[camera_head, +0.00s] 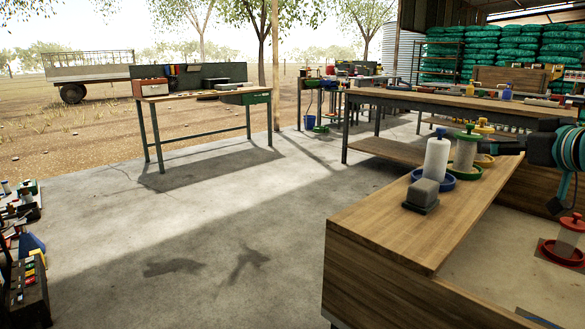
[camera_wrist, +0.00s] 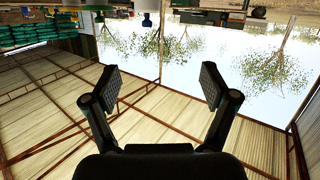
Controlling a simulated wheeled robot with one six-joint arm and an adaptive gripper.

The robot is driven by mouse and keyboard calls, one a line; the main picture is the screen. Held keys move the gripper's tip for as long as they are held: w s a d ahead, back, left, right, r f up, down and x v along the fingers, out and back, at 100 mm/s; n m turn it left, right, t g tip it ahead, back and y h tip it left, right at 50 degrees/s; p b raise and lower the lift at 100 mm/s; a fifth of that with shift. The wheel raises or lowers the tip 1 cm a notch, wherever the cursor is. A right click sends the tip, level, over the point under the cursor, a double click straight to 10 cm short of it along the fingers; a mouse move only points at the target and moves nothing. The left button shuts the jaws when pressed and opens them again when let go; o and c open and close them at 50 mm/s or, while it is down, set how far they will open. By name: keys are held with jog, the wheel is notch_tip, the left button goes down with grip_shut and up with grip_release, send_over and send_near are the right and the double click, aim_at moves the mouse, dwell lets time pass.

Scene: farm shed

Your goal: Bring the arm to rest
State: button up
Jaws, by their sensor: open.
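My gripper (camera_wrist: 158,88) shows in the wrist view with its two fingers wide apart and nothing between them. The wrist view looks upside down, with the shed roof in its lower part and trees and sky above. In the head view part of my arm (camera_head: 568,148) reaches in at the right edge, above the wooden bench; the fingers cannot be made out there.
A wooden bench (camera_head: 400,235) at the right holds a white cylinder on a blue dish (camera_head: 436,158), a grey block (camera_head: 423,192) and a red-based feeder (camera_head: 568,236). A longer table (camera_head: 450,103) stands behind. The concrete floor (camera_head: 220,230) is clear in the middle.

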jog(key=a+r+m+t+h, duration=0.2)
jog(key=a+h, duration=0.4)
jog(key=a, duration=0.5)
jog(key=s+a+f+n+g+y, duration=0.1)
jog(key=s+a+f+g, duration=0.1)
jog(key=s+a+f, duration=0.4)
jog(key=s+a+f+g+y, duration=0.1)
jog(key=a+f+g, duration=0.2)
jog(key=f, duration=0.4)
jog(key=s+a+f+n+g+y, duration=0.1)
jog(key=s+a+f+g, duration=0.1)
jog(key=s+a+f, duration=0.4)
jog(key=s+f+m+g+y, duration=0.1)
jog(key=s+f+g, duration=0.3)
jog(key=f, duration=0.6)
jog(key=s, duration=0.2)
jog(key=shift+s+d+f+m, duration=0.25)
jog(key=shift+s+f+m, duration=0.05)
jog(key=shift+s, duration=0.1)
